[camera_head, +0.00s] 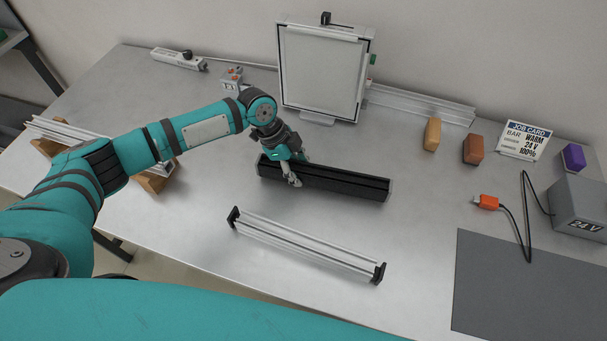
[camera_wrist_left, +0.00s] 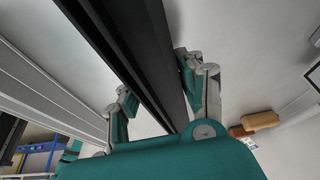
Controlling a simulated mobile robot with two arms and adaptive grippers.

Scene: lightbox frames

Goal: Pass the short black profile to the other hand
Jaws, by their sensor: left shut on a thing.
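The short black profile (camera_head: 345,184) lies across the middle of the table in the head view, slanting slightly down to the right. My left gripper (camera_head: 291,174) reaches down over its left half and is shut on it. In the left wrist view, the black profile (camera_wrist_left: 148,52) runs between the two fingers of the left gripper (camera_wrist_left: 158,88). I cannot tell whether the profile touches the table or is just above it. The longer right part of the profile is free. My right gripper is not in view.
A silver profile with black end caps (camera_head: 305,246) lies in front. A framed panel (camera_head: 322,75) stands behind. Orange and brown blocks (camera_head: 433,134), a job card (camera_head: 524,141), a 24 V box (camera_head: 580,208) with its cable and a grey mat (camera_head: 520,285) are at right.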

